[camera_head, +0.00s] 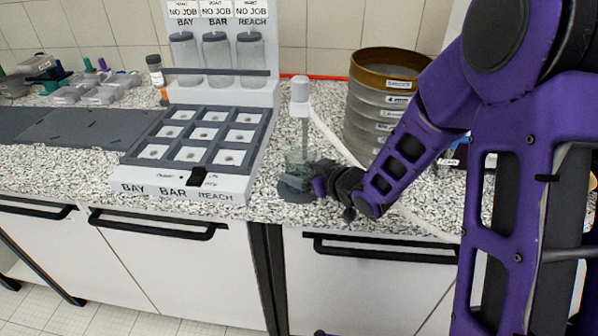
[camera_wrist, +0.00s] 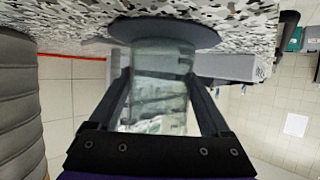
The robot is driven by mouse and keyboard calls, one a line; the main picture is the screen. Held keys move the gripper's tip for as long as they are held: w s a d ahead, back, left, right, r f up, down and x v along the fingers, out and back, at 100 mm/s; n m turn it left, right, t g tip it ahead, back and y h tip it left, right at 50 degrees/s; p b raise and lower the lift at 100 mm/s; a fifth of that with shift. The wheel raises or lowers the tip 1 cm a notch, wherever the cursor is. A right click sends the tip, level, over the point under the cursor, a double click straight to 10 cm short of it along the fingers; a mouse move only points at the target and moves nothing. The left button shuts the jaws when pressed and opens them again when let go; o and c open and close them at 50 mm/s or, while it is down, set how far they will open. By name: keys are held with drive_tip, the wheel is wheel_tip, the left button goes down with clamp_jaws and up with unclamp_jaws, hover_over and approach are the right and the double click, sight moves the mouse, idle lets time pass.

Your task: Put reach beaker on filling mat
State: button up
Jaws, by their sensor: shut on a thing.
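The clear glass beaker, taken as the reach beaker (camera_wrist: 160,90), is between the fingers of my gripper (camera_wrist: 157,88), which is shut on it. In the head view the beaker (camera_head: 296,162) is partly hidden by my gripper (camera_head: 320,181), which reaches in from the right. The filling mat (camera_head: 292,193) is a dark grey disc on the counter beneath the white dispenser (camera_head: 300,92). In the wrist view, the mat (camera_wrist: 190,31) lies at the beaker's base. The beaker looks upright over the mat; I cannot tell whether it touches.
Left stands a white tray unit (camera_head: 205,140) labelled BAY, BAR and REACH, with several cells and three clear jars behind. A sieve stack (camera_head: 372,105) stands behind my arm. The counter front edge is close. Small containers (camera_head: 98,92) lie far left.

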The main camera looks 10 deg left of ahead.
drive_tip(key=shift+f, duration=0.1)
drive_tip(key=shift+f, duration=0.15)
drive_tip(key=o, duration=1.5)
drive_tip(key=shift+r, duration=0.3)
drive_tip(key=shift+s+d+r, duration=0.15)
drive_tip(key=shift+d, duration=0.1)
drive_tip(key=p+v, duration=0.1)
drive_tip(key=v, duration=1)
drive_tip(key=shift+s+d+p, duration=0.1)
drive_tip(key=shift+s+p, duration=0.1)
drive_tip(key=shift+p, duration=0.2)
drive_tip(key=shift+w, duration=0.15)
